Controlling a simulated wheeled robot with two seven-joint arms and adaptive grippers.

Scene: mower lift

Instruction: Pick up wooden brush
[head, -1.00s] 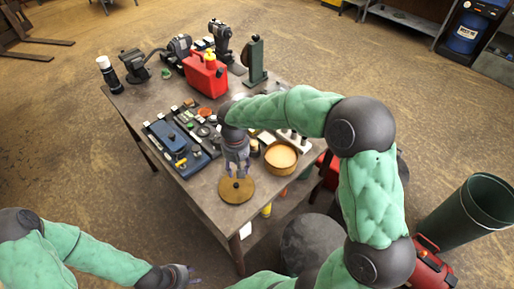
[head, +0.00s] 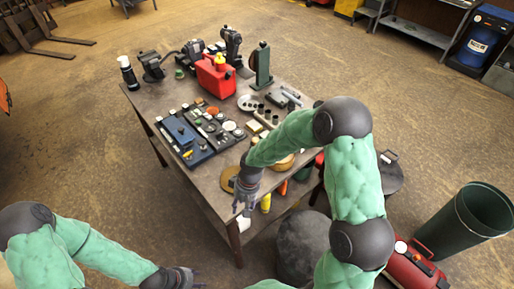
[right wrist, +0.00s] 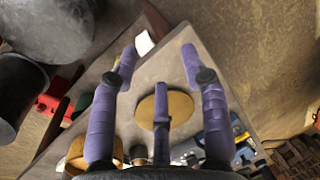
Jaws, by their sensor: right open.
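No wooden brush can be made out for certain. A flat round brown wooden-looking disc (head: 228,180) lies at the table's near corner; it also shows in the right wrist view (right wrist: 178,107), partly behind a finger. My right gripper (head: 244,204) is low at that corner, just nearer than the disc in the head view. Its purple fingers (right wrist: 158,70) are spread wide with nothing between them. My left gripper (head: 192,278) is at the bottom of the head view, away from the table; its fingers are too small to read.
The table (head: 210,175) holds a blue tool tray (head: 183,138), a red can (head: 215,76) and several small parts. A wooden bowl (head: 284,163) is partly hidden by my right arm.

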